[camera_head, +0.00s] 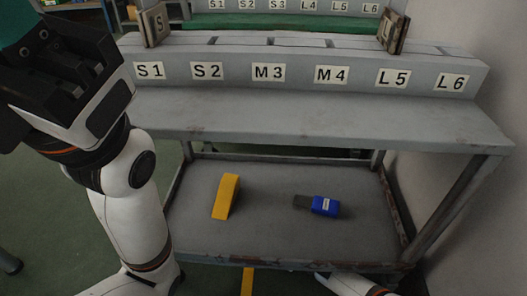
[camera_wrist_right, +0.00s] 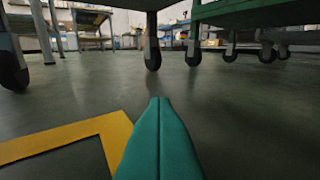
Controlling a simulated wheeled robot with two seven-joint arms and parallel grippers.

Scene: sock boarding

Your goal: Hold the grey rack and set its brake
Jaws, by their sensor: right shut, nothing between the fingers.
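The grey rack (camera_head: 310,115) stands in front of me, its upper front marked S1, S2, M3, M4, L5 and L6. In the right wrist view, a dark caster (camera_wrist_right: 152,52) stands on the floor ahead, with another caster (camera_wrist_right: 12,65) at the left edge. I cannot make out a brake lever on either. My right gripper (camera_wrist_right: 158,105) has its teal fingers pressed together, empty, low over the floor and apart from the casters. My left gripper (camera_head: 60,65) is raised at the left of the head view, beside the rack's left end; its fingertips are not clear.
A yellow wedge (camera_head: 226,196) and a blue-and-black object (camera_head: 322,206) lie on the rack's lower shelf. A green rack (camera_wrist_right: 250,12) on several casters stands behind. A wall (camera_head: 475,200) closes the right side. Yellow floor marking (camera_wrist_right: 85,135) lies at left in the wrist view.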

